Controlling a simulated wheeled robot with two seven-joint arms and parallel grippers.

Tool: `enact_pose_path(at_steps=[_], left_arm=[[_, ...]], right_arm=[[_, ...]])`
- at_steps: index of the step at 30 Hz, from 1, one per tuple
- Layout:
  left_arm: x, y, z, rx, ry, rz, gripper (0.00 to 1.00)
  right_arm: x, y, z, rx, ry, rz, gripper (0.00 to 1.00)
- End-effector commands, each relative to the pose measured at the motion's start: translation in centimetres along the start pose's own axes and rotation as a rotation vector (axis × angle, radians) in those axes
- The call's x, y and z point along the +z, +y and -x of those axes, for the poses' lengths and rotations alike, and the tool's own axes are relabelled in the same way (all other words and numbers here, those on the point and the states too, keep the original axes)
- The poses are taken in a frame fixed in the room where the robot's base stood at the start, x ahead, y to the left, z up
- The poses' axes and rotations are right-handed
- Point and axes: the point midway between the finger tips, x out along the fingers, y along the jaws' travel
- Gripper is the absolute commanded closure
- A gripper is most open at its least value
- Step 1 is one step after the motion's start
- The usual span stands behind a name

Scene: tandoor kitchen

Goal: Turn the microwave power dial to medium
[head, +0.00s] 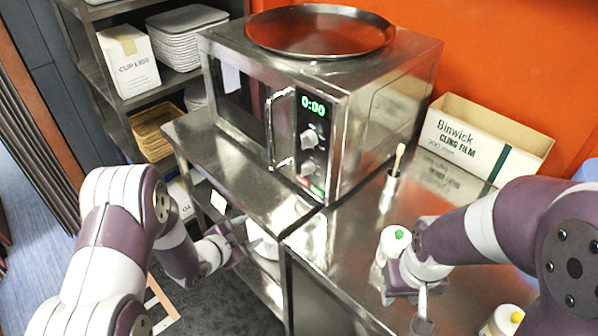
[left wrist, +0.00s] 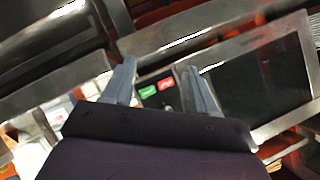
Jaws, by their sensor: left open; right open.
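The steel microwave (head: 390,95) stands on a steel counter, its door closed. Its panel has a green display (head: 313,106) reading 0:00, an upper dial (head: 309,138) and a lower dial (head: 309,168). Dial labels are too small to read, so I cannot tell which one sets power or its setting. My left gripper (head: 240,236) is open, below and left of the panel, apart from the dials. In the left wrist view its open fingers (left wrist: 160,82) frame the microwave's green and red buttons (left wrist: 157,88). My right gripper (head: 408,298) is open over the right counter.
A vertical door handle (head: 272,128) sticks out left of the dials. A round tray (head: 320,32) lies on the microwave. A cling film box (head: 470,140), a brush in a holder (head: 391,185) and a green-topped bottle (head: 393,242) stand on the right counter.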

Motion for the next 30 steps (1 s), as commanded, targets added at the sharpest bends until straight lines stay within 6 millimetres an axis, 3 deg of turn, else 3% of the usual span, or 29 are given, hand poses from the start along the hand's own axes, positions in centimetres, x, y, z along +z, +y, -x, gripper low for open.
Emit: enact_pose_path(at_steps=[3,6,11,18,24,30], left_arm=[[-5.9,-1.8,0.1,-0.122,0.318,-0.219,0.43],[-8.8,-2.9,1.2,-0.205,0.455,-0.319,0.43],[-10.4,-3.5,0.2,-0.238,0.482,-0.366,0.43],[-13.5,-4.4,-5.0,-0.238,0.481,-0.362,0.43],[-15.1,-4.9,-8.3,-0.238,0.478,-0.360,0.43],[-15.6,-5.1,-9.4,-0.239,0.476,-0.360,0.43]], right_arm=[[0.0,0.0,0.0,0.000,0.000,0.000,0.57],[0.0,0.0,0.0,0.000,0.000,0.000,0.57],[0.0,0.0,0.4,0.000,0.000,0.000,0.57],[-0.2,0.0,1.7,0.000,0.000,0.000,0.57],[-0.2,0.0,2.2,0.000,0.000,0.000,0.57],[-0.3,0.0,2.3,0.000,0.000,0.000,0.57]])
